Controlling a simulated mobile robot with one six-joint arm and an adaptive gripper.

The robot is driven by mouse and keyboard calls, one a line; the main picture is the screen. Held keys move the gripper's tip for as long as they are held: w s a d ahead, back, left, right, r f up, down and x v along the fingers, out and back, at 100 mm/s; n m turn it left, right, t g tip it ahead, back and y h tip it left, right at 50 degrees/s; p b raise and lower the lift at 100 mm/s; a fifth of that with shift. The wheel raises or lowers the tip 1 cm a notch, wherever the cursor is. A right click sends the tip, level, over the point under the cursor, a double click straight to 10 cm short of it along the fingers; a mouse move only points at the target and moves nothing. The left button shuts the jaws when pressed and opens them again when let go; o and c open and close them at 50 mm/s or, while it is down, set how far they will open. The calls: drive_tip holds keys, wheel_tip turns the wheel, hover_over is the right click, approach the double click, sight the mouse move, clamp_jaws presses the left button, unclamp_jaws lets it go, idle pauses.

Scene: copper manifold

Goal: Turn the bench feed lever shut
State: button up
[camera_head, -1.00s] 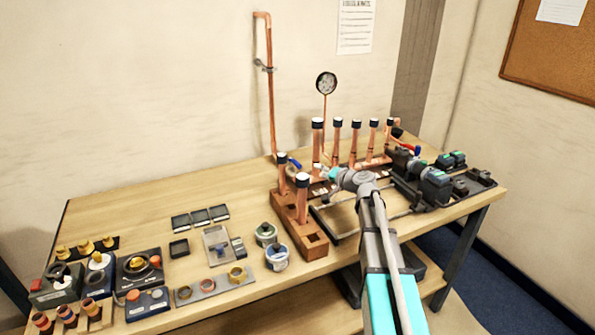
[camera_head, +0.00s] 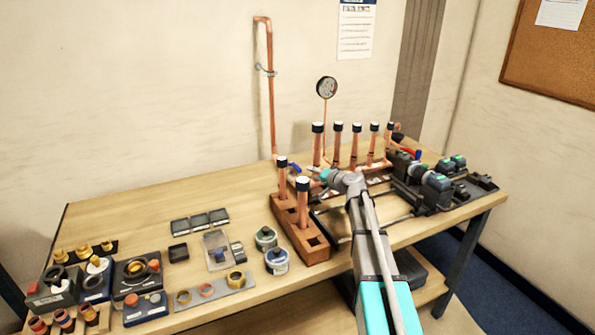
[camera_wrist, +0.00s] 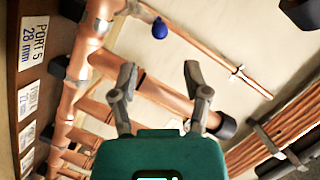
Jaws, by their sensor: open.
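A small blue lever handle (camera_head: 296,168) shows by the foot of the copper wall pipe, at the left end of the copper manifold (camera_head: 345,165). It also shows as a rounded blue end (camera_wrist: 160,28) at the top of the wrist view, beside a thin copper pipe. I cannot read any label on it. In the head view my gripper (camera_head: 322,174) is right of the blue handle.
Upright capped copper stubs (camera_head: 338,140) stand close behind my gripper. A brick-coloured block (camera_head: 290,225) with two capped pipes stands in front left. A gauge (camera_head: 327,87) rises behind. Dark clamps (camera_head: 432,185) crowd the right. The table's back left (camera_head: 150,205) is clear.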

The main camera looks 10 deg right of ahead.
sight(298, 168)
drive_tip(key=b+x, duration=0.1)
drive_tip(key=x, duration=0.8)
drive_tip(key=shift+w+a+f+b, duration=0.1)
drive_tip(key=shift+w+b, duration=0.1)
drive_tip(key=shift+b, duration=0.2)
clamp_jaws()
